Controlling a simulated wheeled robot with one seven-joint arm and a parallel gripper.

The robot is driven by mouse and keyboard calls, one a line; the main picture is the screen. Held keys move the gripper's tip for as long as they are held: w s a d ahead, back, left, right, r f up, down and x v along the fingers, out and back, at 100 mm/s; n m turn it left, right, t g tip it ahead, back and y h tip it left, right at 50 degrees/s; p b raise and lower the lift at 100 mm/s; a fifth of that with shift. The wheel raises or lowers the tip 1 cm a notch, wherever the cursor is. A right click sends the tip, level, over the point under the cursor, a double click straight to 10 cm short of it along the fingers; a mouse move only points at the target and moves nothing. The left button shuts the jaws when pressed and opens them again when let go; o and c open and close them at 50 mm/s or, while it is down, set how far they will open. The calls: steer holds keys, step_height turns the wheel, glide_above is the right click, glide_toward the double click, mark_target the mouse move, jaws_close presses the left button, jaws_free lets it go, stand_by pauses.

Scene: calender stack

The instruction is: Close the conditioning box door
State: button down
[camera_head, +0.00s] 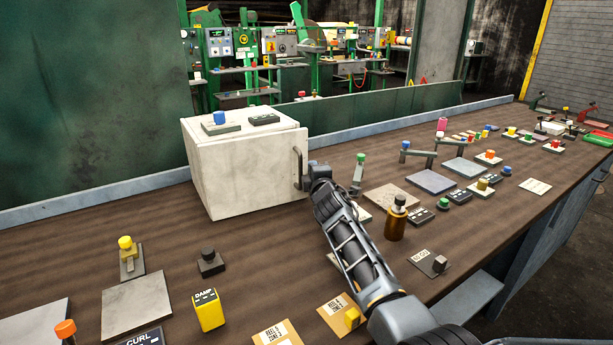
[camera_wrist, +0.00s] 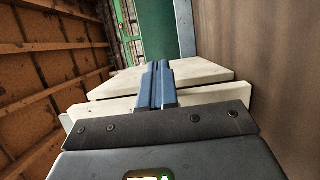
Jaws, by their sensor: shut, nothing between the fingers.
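The conditioning box (camera_head: 245,165) is a pale cream block on the bench, left of centre in the head view. Its door (camera_head: 250,180) is the front panel, with a dark upright handle (camera_head: 298,168) near its right edge. The door looks closed or nearly so; a small gap cannot be ruled out. My gripper (camera_head: 309,178) is at the door's right edge beside the handle, its fingertips partly hidden. In the wrist view, the fingers (camera_wrist: 158,85) are together and empty, in front of pale panels (camera_wrist: 205,72) of the box. Contact cannot be told.
A blue-knobbed block (camera_head: 220,120) and a dark button block (camera_head: 263,119) sit on the box. A yellow block (camera_head: 208,309) is in front.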

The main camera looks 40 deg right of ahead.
steer(key=shift+w+d, duration=0.2)
steer(key=shift+w, duration=0.35)
steer(key=shift+p+v, duration=0.75)
steer(key=shift+v, duration=3.15)
